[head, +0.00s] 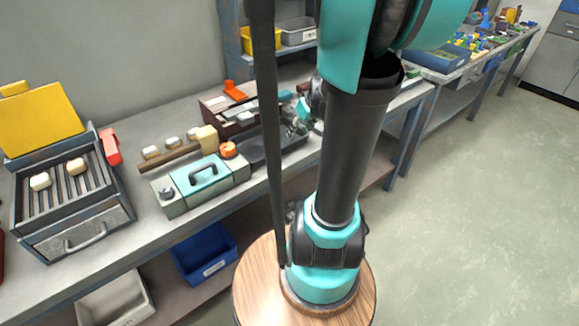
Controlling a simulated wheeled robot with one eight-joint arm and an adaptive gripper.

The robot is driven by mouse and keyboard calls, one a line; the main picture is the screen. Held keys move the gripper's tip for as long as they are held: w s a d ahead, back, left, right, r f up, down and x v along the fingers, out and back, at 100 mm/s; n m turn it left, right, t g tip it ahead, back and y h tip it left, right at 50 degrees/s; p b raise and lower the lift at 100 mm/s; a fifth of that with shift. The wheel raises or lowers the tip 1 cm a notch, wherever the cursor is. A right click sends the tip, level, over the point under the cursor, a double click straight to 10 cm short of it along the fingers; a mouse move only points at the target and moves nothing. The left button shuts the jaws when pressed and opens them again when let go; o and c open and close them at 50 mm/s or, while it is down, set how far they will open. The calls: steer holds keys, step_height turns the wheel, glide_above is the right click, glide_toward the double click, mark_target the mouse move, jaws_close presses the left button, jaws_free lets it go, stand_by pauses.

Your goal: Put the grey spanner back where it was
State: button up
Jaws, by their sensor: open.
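My gripper (302,122) shows small and partly hidden behind my arm's dark link. It is open, above or beside the right end of a dark, shallow tray (258,151) on the workbench. I cannot tell whether it touches anything. I cannot make out the grey spanner; it may be hidden by my arm or too small to tell.
The workbench (155,228) holds a grill-like heater (78,235) with a raised yellow lid, a teal-grey toolbox (202,180), a brown rack (170,158) with pale blocks, and a red-brown box (215,104). A cluttered table (432,72) stands at right; open floor (480,200) lies before it.

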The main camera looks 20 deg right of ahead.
steer(key=s+a+f+m, duration=0.1)
steer(key=s+a+f, duration=0.2)
steer(key=s, duration=0.3)
steer(key=s+a+f+m+g+h, duration=0.1)
steer(key=s+a+f, duration=0.2)
steer(key=s+a, duration=0.3)
steer(key=shift+s+a+f+h, duration=0.15)
steer(key=shift+s+f+h, duration=0.15)
steer(key=shift+s+f, duration=0.05)
stand_by(1.4)
